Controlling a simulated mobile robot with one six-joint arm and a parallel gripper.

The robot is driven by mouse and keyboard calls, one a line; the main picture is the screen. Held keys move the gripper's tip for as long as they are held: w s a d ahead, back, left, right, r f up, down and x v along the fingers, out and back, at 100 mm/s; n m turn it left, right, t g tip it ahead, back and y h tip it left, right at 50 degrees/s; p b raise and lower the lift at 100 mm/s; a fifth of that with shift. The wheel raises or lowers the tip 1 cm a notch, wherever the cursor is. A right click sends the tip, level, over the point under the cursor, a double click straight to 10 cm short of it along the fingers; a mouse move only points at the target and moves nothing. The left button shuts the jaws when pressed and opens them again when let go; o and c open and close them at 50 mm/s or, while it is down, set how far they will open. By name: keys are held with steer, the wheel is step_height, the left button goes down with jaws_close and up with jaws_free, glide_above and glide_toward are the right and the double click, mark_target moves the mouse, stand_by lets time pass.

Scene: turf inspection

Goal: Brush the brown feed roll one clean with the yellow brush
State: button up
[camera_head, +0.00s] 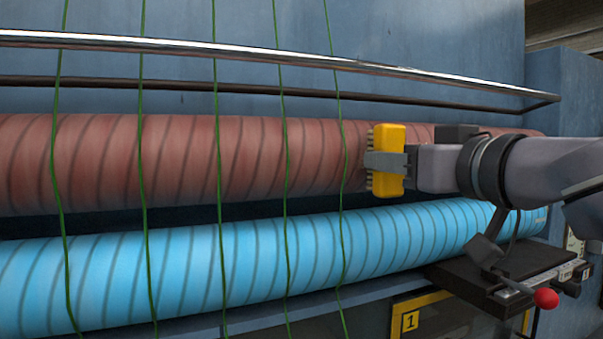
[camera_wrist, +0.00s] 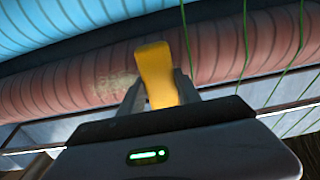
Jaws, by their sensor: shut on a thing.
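The brown feed roll (camera_head: 190,158) is a long reddish-brown cylinder with dark spiral stripes, running across the head view. It also shows in the wrist view (camera_wrist: 225,60), with a pale dusty patch (camera_wrist: 116,84) beside the brush. The yellow brush (camera_head: 389,136) has a yellow block and short bristles on its left side in the head view. My gripper (camera_head: 385,162) is shut on it. The brush is in front of the roll, right of the picture's middle; I cannot tell whether the bristles touch. In the wrist view the yellow block (camera_wrist: 158,75) stands between my fingers.
A blue striped roll (camera_head: 170,272) lies below the brown one. Several thin green strands (camera_head: 284,150) hang in front of both rolls, left of the brush. A shiny bar (camera_head: 250,53) runs above. A dark bracket with a red knob (camera_head: 546,298) is at lower right.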

steer(key=shift+w+d+b, duration=1.85)
steer(key=shift+d+b, duration=0.2)
steer(key=shift+d, duration=4.3)
steer(key=shift+b+v, duration=1.1)
steer(key=shift+v, duration=1.5)
steer(key=b+v, duration=0.1)
steer(key=v, duration=0.2)
steer(key=shift+r, duration=0.1)
steer(key=x, duration=0.7)
steer(key=shift+p, duration=0.3)
steer(key=shift+x, duration=1.05)
